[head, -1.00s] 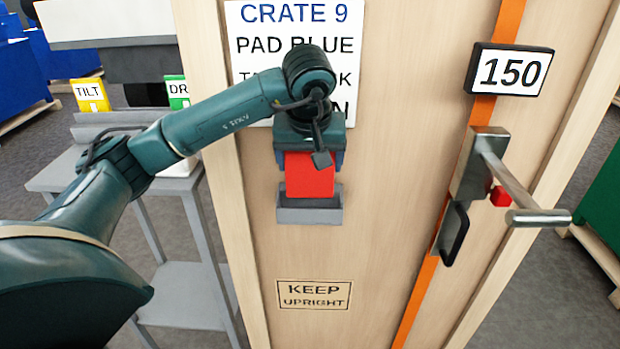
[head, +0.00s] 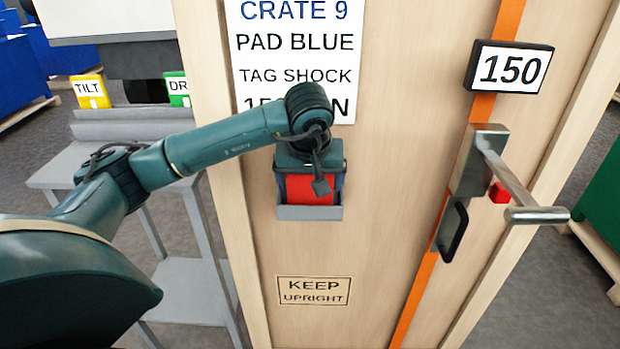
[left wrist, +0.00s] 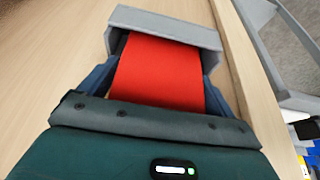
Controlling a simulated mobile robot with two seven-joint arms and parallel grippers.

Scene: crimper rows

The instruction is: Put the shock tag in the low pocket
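The shock tag (head: 309,191) is a flat red block. My left gripper (head: 311,194) has its fingers on both sides of it and is shut on it. The low pocket (head: 309,213) is a small grey holder on the crate's wooden face. The tag's lower end is hidden behind the pocket's front wall, and the fingertips are at its rim. In the left wrist view the red tag (left wrist: 160,72) runs between the blue-grey fingers into the grey pocket (left wrist: 168,24). How deep it sits cannot be told. My right gripper is not in view.
A sign (head: 295,70) reading "TAG SHOCK" is above the gripper. A metal lever (head: 520,190) juts out at the right, near an orange strap (head: 410,310) and a "150" display (head: 509,70). A grey cart (head: 180,285) with yellow (head: 91,92) and green (head: 178,90) tags stands left.

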